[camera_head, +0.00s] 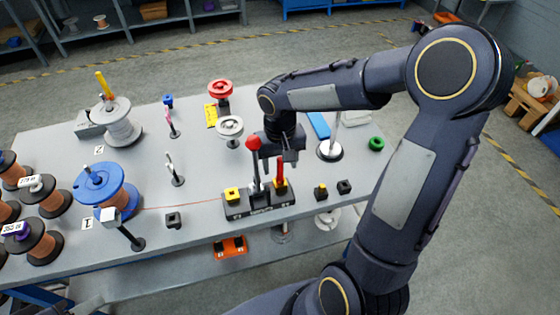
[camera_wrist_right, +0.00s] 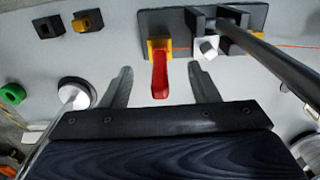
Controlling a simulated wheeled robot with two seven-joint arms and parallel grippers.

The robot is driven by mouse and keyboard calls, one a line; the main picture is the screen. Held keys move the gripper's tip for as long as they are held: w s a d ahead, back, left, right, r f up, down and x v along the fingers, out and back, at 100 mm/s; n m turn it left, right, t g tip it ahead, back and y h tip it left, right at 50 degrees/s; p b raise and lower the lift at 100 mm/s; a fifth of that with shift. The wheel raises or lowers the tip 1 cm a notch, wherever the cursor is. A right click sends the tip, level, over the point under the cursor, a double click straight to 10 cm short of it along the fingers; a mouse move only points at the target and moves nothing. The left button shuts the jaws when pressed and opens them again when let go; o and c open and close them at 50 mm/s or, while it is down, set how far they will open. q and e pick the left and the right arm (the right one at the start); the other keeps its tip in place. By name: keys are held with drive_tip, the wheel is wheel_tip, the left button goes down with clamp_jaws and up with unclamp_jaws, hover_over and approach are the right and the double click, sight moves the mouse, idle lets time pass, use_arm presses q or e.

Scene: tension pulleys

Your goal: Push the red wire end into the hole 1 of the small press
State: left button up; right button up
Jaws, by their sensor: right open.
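The small press (camera_head: 262,207) stands near the table's front edge, with a black base, yellow blocks, a lever with a red ball knob (camera_head: 253,143) and a red handle (camera_head: 281,172). It also shows at the top of the right wrist view (camera_wrist_right: 250,15). A thin red wire (camera_head: 180,206) runs from the blue-flanged spool (camera_head: 122,190) to the press's left side. Its end and hole 1 cannot be made out. My right gripper (camera_wrist_right: 160,70) is open, pointing down, its fingers apart on either side of the red handle (camera_wrist_right: 159,78). My left gripper is not in view.
A round-based metal post (camera_head: 329,150) and a green ring (camera_head: 376,143) stand right of my gripper. A white spool (camera_head: 118,128), a grey handwheel (camera_head: 229,126) and a red handwheel (camera_head: 220,88) stand behind.

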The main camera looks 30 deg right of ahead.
drive_tip(key=shift+r, duration=0.1)
drive_tip(key=shift+r+p, duration=2.75)
drive_tip(key=shift+r, duration=0.7)
